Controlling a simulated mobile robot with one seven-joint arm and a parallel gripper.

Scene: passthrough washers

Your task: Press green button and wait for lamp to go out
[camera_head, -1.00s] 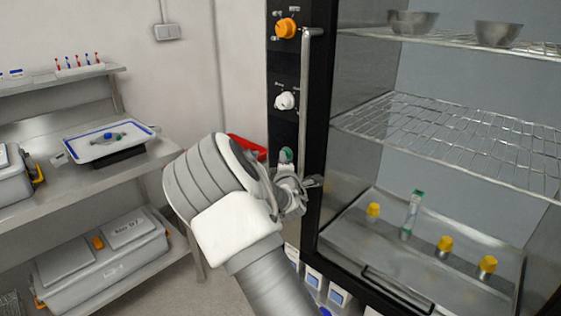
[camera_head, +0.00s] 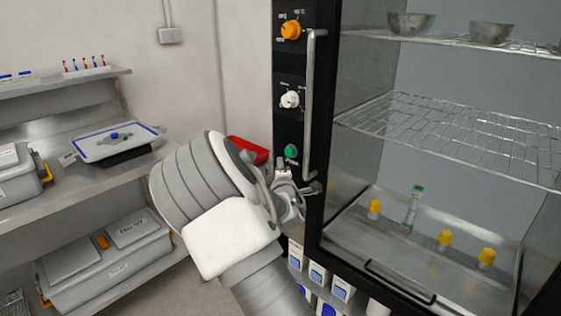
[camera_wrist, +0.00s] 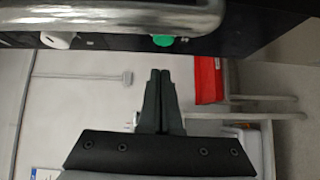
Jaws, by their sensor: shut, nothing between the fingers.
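The green button (camera_head: 291,150) is on the black control panel (camera_head: 289,125) left of the glass door, below a white knob. It also shows in the wrist view (camera_wrist: 163,41), just beyond my fingertips. My gripper (camera_head: 281,163) is just below and beside the button in the head view. In the wrist view my gripper (camera_wrist: 160,73) has its fingers together and empty, with a small visible gap to the button.
The vertical door handle (camera_head: 309,105) runs close to the right of the button. A red bin (camera_head: 248,150) is behind my arm. Shelves with a tray (camera_head: 88,152) stand at left.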

